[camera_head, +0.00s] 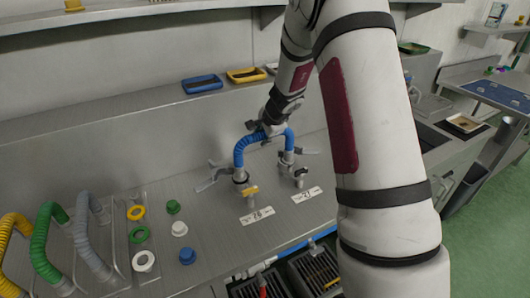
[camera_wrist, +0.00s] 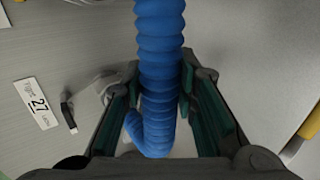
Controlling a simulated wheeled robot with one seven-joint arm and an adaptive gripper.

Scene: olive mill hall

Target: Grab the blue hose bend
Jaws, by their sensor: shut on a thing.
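The blue hose bend (camera_head: 240,147) is a ribbed arch at the two labelled fittings on the steel bench. Its left end is at the fitting by the label 28 (camera_head: 257,216), and its right end is at the fitting by the label 27 (camera_head: 307,195). My gripper (camera_head: 271,130) is at the top of the arch. In the wrist view the blue hose bend (camera_wrist: 160,75) runs between the two green-padded fingers of my gripper (camera_wrist: 163,100), which are shut on it. I cannot tell whether its ends are still seated in the fittings.
Yellow (camera_head: 12,240), green (camera_head: 40,245) and grey (camera_head: 88,235) hose bends stand at the left. Several coloured rings and caps, including a blue cap (camera_head: 187,256), lie beside them. Dark crates (camera_head: 314,268) stand below the front edge. Blue (camera_head: 202,83) and yellow (camera_head: 246,75) trays lie behind.

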